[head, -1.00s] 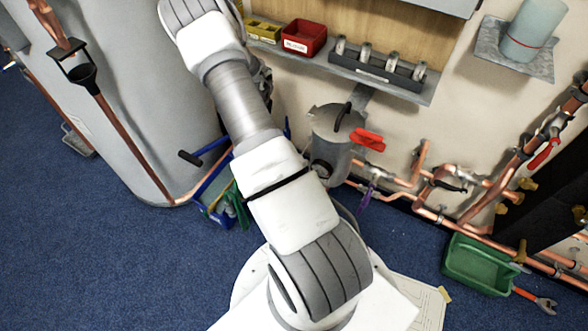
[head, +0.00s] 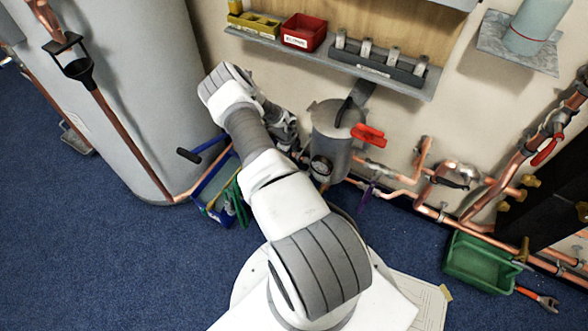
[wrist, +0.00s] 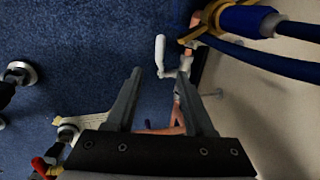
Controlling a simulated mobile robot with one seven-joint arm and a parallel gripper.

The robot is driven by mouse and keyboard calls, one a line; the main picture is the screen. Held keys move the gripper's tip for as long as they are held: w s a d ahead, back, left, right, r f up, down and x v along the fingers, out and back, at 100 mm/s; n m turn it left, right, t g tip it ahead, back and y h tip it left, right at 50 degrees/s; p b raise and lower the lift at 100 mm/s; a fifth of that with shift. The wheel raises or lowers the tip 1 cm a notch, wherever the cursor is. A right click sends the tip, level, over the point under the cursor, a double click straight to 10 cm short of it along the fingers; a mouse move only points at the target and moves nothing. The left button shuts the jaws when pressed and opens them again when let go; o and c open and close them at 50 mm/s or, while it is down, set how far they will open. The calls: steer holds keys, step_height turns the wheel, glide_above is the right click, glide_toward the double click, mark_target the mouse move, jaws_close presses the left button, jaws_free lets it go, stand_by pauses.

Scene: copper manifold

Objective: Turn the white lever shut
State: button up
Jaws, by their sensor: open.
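The white lever (wrist: 160,52) shows in the wrist view, past my fingertips and about midway between them. It sits near a copper pipe run (wrist: 187,68), and its long side runs roughly along the picture's vertical. My gripper (wrist: 160,73) is open, with one finger to each side of the lever's line and nothing between them. I cannot tell how far the lever is from the fingertips. In the head view I cannot make out the white lever, and my arm hides part of the pipework by the wall.
Blue hoses with a yellow tie (wrist: 222,18) cross the wrist view's upper right, close to the wall. In the head view, a grey canister (head: 333,140) with a red handle (head: 368,134) stands right of my wrist. A large grey tank (head: 125,95) stands left. A shelf (head: 300,55) is above.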

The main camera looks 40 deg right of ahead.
steer(key=f+b, duration=0.1)
steer(key=f, duration=0.3)
steer(key=d+f+b, duration=0.1)
steer(key=f+b, duration=0.1)
steer(key=f, duration=0.1)
steer(key=d+f+b, duration=0.1)
steer(key=f, duration=0.3)
steer(key=shift+w+d+f, duration=0.15)
steer(key=shift+w+f, duration=0.15)
steer(key=shift+w, duration=0.05)
jaws_close()
stand_by(0.8)
